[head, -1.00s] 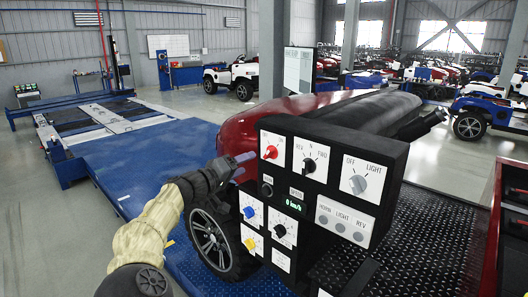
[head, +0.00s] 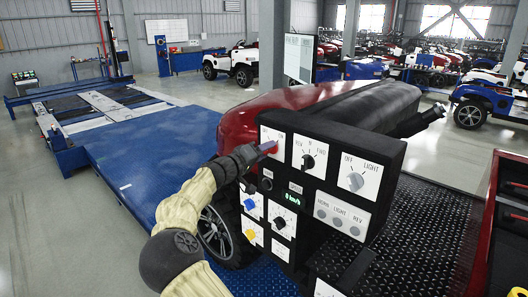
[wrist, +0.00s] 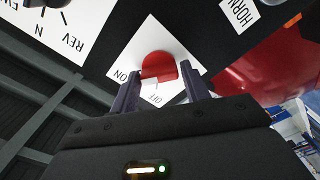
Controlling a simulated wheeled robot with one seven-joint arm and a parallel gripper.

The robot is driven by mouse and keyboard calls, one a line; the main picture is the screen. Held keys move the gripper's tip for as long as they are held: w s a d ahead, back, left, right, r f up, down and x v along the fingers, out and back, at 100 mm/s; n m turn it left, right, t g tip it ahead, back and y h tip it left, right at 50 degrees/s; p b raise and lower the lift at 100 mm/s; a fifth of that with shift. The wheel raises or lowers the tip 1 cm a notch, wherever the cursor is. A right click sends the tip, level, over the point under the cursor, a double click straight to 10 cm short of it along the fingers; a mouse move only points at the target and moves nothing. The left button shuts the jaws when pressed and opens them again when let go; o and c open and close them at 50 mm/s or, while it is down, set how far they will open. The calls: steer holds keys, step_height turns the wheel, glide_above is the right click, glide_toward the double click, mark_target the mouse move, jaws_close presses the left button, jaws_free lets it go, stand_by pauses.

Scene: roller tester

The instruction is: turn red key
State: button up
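The red key (wrist: 158,66) is a round red knob on a white plate marked ON and OFF, seen upside down in the wrist view. In the head view the red key (head: 273,150) is mostly hidden behind my fingertips, at the upper left of the black control panel (head: 335,160). My gripper (head: 266,147) reaches the panel from the left. In the wrist view my gripper (wrist: 159,80) is open, with one finger on each side of the key's lower part. I cannot tell whether either finger touches it.
The REV/N/FWD switch (head: 308,160) sits right beside the red key's plate. The OFF/LIGHT knob (head: 355,181) is farther right. A blue knob (head: 250,204) and a yellow knob (head: 250,234) are below. A red vehicle body (head: 240,120) stands behind the panel.

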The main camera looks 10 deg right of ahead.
steer(key=c, duration=0.5)
steer(key=shift+n, duration=7)
steer(key=o, duration=1)
